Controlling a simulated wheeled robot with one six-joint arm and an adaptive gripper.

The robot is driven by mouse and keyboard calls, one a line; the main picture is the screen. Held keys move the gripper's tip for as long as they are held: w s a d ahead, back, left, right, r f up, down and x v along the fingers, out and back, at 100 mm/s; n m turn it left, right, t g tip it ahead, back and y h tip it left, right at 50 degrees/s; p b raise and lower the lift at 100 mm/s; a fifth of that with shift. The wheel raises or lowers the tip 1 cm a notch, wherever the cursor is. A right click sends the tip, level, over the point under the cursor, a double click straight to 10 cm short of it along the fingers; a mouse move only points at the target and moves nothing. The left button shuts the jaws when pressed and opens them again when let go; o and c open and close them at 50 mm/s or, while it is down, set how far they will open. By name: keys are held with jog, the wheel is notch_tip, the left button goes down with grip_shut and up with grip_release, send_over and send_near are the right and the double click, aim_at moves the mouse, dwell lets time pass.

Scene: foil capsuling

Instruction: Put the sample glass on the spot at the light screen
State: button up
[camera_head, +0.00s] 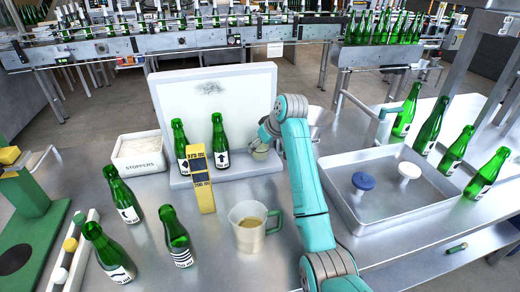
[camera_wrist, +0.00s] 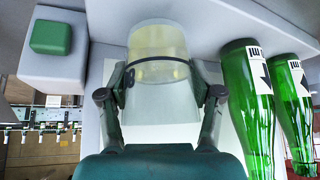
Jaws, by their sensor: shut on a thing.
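My gripper (camera_head: 264,137) is at the right end of the light screen (camera_head: 250,95), at the end of my teal arm. It is shut on the sample glass (camera_head: 260,153), a small clear glass with pale yellow liquid. In the wrist view the glass (camera_wrist: 158,100) sits between the two dark fingers of my gripper (camera_wrist: 160,93), with a dark band around it. The glass is low over the right part of the screen's grey base (camera_head: 225,172). I cannot tell whether it touches the base. The spot itself is not clearly visible.
Two green bottles (camera_head: 181,143) (camera_head: 220,143) stand on the base left of the glass. A yellow gauge (camera_head: 203,190) and a measuring jug (camera_head: 247,229) stand in front. A stoppers box (camera_head: 139,158) is left, a metal tray (camera_head: 385,218) right. A green button (camera_wrist: 50,37) shows in the wrist view.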

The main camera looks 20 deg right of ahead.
jog(key=shift+f, duration=0.85)
jog(key=shift+f, duration=0.15)
jog(key=o, duration=1.4)
jog(key=v, duration=1.2)
